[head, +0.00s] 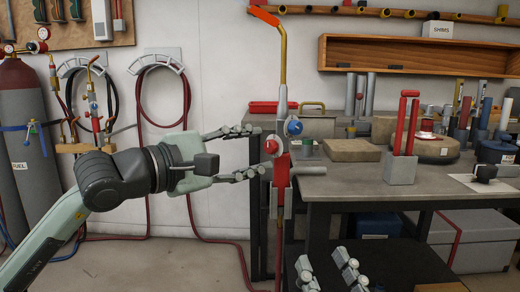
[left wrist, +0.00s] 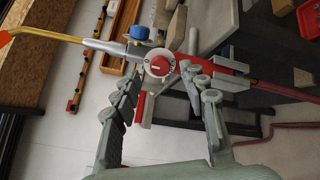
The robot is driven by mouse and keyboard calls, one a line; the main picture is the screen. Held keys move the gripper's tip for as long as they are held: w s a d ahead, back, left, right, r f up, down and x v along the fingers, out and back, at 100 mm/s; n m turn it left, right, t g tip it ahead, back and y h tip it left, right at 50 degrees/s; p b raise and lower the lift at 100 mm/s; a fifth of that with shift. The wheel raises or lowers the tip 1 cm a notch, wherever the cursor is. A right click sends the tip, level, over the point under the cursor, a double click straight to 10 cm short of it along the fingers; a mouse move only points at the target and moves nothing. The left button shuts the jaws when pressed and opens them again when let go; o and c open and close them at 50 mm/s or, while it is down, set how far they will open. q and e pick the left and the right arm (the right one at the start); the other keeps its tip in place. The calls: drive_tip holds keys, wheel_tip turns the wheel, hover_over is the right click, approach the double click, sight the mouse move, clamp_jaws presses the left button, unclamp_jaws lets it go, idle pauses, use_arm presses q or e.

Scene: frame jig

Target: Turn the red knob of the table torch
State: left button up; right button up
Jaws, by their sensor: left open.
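The table torch (head: 282,110) stands upright at the bench's left edge, with a yellow neck and red tip. Its red knob (head: 271,146) faces left, below a blue knob (head: 294,127). My left gripper (head: 259,150) is open, its fingertips above and below the red knob in the head view. In the left wrist view the red knob (left wrist: 159,66) lies between the spread fingertips, with a gap on each side. I cannot tell whether the tips reach around it in depth. My right gripper (head: 324,262) shows only its fingers, apart and empty, at the bottom.
The workbench (head: 340,182) right of the torch holds a grey block with red rods (head: 402,165) and other parts. Red hose runs down below the torch. Clear floor lies at lower left.

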use_arm(q)
drive_tip(key=v, duration=0.9)
drive_tip(key=shift+s+a, duration=0.25)
drive_tip(key=shift+s, duration=0.1)
